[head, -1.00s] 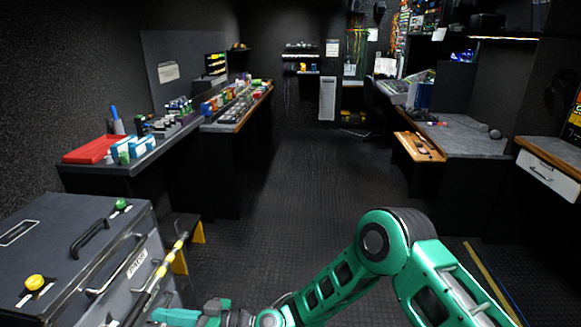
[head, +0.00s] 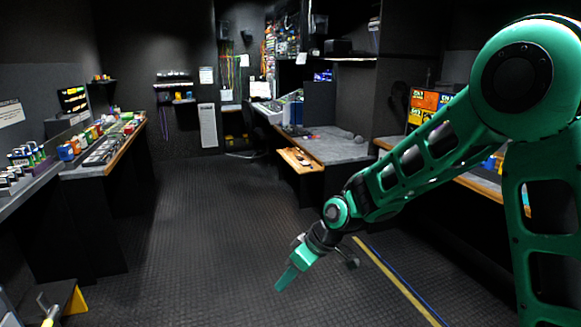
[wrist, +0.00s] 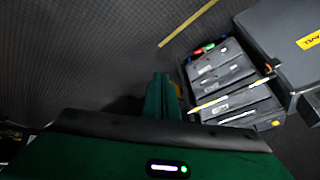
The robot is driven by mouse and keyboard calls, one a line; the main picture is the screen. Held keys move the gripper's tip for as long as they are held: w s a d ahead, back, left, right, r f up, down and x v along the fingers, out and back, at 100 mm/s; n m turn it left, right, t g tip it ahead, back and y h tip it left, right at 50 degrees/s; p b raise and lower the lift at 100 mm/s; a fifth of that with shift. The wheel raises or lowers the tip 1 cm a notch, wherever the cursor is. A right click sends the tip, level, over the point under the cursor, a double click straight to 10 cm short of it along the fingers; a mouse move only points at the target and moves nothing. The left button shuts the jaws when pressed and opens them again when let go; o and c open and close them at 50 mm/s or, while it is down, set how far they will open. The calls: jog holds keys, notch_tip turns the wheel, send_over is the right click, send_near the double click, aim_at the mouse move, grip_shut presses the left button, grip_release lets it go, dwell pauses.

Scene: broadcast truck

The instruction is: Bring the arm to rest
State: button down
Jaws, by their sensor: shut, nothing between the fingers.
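My green arm enters the head view from the right and reaches down toward the middle of the floor. My gripper (head: 287,278) hangs in free air above the dark floor, pointing down and to the left, with its fingers together and nothing between them. In the wrist view my gripper (wrist: 162,80) also shows with its fingers closed. It touches nothing that I can see.
A bench with coloured items (head: 100,150) runs along the left. A desk with a wooden front edge (head: 325,150) stands at the back right. The wrist view shows a grey drawer case (wrist: 232,82). The floor (head: 200,230) between the benches is clear.

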jog(key=s+d+r+m+h, duration=0.2)
jog(key=s+d+r+m, duration=0.1)
jog(key=d, duration=0.7)
jog(key=s+d+r+m+h, duration=0.1)
jog(key=s+d+r+m, duration=0.15)
jog(key=d, duration=0.85)
jog(key=s+d+r+m+h, duration=0.2)
jog(key=s+d+m, duration=0.1)
jog(key=d, duration=0.7)
jog(key=s+d+r+m, duration=0.1)
jog(key=s+d+m, duration=0.3)
jog(key=s, duration=0.6)
jog(key=s+d+r+m+g, duration=0.1)
jog(key=s+d+m, duration=0.4)
jog(key=s, duration=0.6)
jog(key=d, duration=0.2)
jog(key=shift+d+r+h, duration=0.2)
jog(key=shift+d+h, duration=0.1)
jog(key=shift+h, duration=0.1)
jog(key=shift+a, duration=0.1)
